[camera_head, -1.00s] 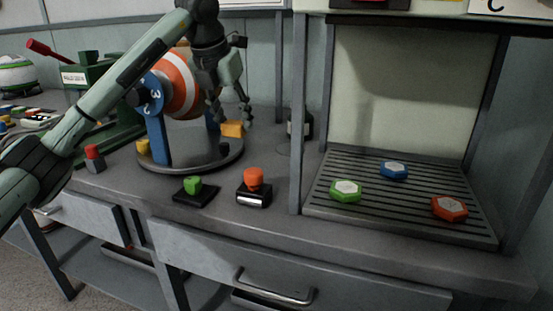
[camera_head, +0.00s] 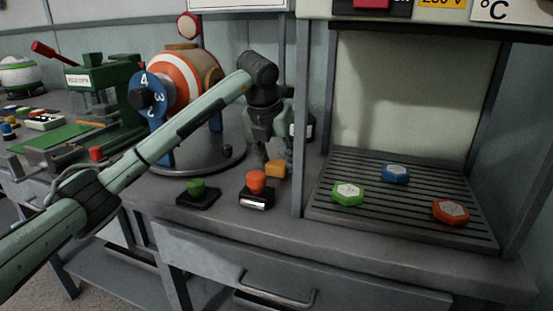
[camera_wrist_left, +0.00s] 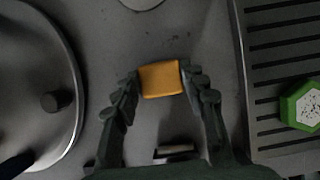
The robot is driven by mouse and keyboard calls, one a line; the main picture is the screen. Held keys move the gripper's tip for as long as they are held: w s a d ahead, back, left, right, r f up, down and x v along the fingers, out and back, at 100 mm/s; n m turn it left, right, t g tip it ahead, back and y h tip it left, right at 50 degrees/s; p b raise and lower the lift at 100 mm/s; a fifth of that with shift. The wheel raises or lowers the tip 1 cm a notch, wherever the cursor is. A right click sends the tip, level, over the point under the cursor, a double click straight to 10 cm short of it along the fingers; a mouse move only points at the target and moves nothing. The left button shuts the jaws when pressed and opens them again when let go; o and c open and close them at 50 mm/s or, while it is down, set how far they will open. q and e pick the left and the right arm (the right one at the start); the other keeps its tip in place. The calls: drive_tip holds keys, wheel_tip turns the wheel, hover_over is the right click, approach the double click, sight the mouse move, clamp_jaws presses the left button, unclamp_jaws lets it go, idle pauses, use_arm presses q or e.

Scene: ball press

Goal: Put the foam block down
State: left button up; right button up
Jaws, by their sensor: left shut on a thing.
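The foam block is a small yellow-orange block (camera_head: 276,169), low over the grey worktop behind the orange-topped button in the head view. It also shows between my fingertips in the left wrist view (camera_wrist_left: 160,80). My left gripper (camera_head: 274,162) points down and is shut on the block, with a finger on each side. I cannot tell whether the block's underside touches the worktop. My right gripper is not in view.
The orange-topped button (camera_head: 256,188) and a green-topped button (camera_head: 197,190) stand in front. The round-based striped machine (camera_head: 184,82) is left. A slatted tray (camera_head: 400,220) with green, blue and red hexagonal pieces is right. Some bare worktop lies between them.

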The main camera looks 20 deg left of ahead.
use_arm(q)
drive_tip(key=o, duration=1)
drive_tip(key=v, duration=1.2)
